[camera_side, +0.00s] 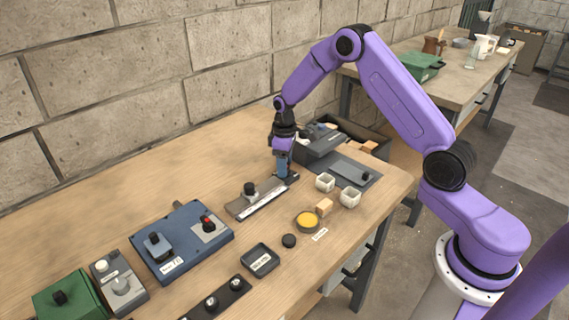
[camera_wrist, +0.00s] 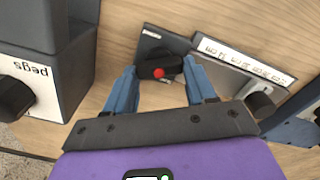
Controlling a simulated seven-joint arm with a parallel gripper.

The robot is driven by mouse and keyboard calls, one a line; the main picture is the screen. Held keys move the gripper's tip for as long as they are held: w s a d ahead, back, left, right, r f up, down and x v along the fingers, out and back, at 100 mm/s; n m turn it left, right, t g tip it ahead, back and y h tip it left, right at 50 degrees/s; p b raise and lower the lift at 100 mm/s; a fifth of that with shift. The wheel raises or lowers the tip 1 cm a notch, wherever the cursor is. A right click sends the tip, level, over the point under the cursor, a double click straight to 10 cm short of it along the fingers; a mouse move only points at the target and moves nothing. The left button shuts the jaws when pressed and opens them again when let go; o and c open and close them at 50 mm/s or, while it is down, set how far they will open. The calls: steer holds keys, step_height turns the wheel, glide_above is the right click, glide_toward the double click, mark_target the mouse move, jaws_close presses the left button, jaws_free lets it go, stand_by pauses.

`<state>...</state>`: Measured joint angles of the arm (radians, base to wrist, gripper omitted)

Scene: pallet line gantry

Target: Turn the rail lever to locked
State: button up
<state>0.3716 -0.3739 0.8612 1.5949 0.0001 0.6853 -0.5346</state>
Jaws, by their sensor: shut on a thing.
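The rail (camera_side: 264,203) is a flat grey plate with a pale strip on the bench, a dark end piece and a black knob (camera_side: 249,188) along it. My gripper (camera_side: 284,176) points down at the rail's far right end. In the wrist view my gripper (camera_wrist: 161,72) has its blue fingers either side of the black rail lever (camera_wrist: 150,66), which has a red dot, and is shut on it. The rail's printed scale (camera_wrist: 245,60) and its black knob (camera_wrist: 262,103) also show there. The lever is hidden by the fingers in the side view.
A dark grey box (camera_side: 318,142) stands close behind my gripper; a box marked "pegs" (camera_wrist: 48,85) shows at left in the wrist view.

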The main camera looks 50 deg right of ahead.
steer(key=m, duration=0.6)
steer(key=shift+d, duration=0.1)
stand_by(0.6)
steer(key=o, duration=1)
steer(key=shift+o, duration=0.2)
steer(key=shift+r, duration=0.1)
step_height(320, 180, up, 17)
steer(key=shift+r, duration=0.15)
